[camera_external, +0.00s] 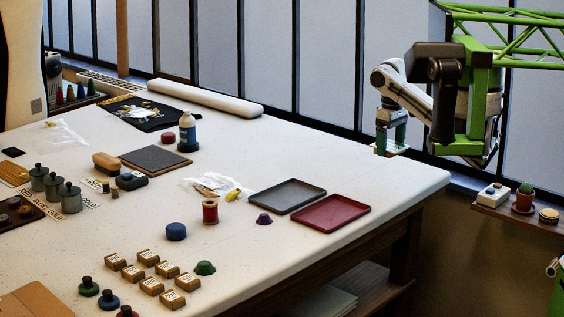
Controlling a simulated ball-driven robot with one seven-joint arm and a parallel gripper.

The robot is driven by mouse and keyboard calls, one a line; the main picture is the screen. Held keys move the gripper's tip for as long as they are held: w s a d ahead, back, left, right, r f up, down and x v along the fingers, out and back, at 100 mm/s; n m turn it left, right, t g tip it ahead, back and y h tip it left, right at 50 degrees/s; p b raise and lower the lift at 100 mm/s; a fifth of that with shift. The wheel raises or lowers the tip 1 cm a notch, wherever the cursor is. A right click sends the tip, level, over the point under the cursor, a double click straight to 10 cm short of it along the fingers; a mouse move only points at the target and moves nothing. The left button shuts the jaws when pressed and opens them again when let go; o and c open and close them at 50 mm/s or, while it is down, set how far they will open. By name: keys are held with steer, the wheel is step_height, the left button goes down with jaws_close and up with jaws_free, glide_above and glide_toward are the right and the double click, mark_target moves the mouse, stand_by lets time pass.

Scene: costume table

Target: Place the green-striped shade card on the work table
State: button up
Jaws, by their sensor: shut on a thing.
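My gripper (391,139) is at the upper right, pointing down over the back edge of the white work table (365,172), near its right end. Its teal fingers are shut on a small thin thing (388,151), which looks green and pale with a brownish edge. It is too small here to make out stripes, but it fits the shade card. It appears to be above the table top; the exact gap cannot be told.
A grey tray (287,196) and a dark red tray (331,213) lie near the table's right front edge. A red spool (210,212) and several small boxes stand left of them. The table top between the trays and my gripper is clear. A side shelf (505,211) holds a cactus pot (524,199).

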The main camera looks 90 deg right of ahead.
mark_target(364, 179)
steer(key=w+d+f+b, duration=0.1)
steer(key=d+f+b, duration=0.1)
steer(key=w+d+f+b, duration=0.2)
steer(key=d+f+b, duration=0.1)
steer(key=w+d+f+b, duration=0.2)
steer(key=b, duration=0.1)
steer(key=shift+w+d+f, duration=0.15)
steer(key=shift+d+f, duration=0.05)
steer(key=shift+d, duration=0.15)
steer(key=shift+w+d+f+p, duration=0.2)
steer(key=shift+d+f+p, duration=0.05)
steer(key=shift+d+p, duration=0.2)
steer(key=shift+w+d+f, duration=0.1)
steer(key=shift+f, duration=0.05)
steer(key=shift+d+f, duration=0.1)
steer(key=shift+f, duration=1.6)
steer(key=shift+f, duration=0.15)
steer(key=o, duration=0.8)
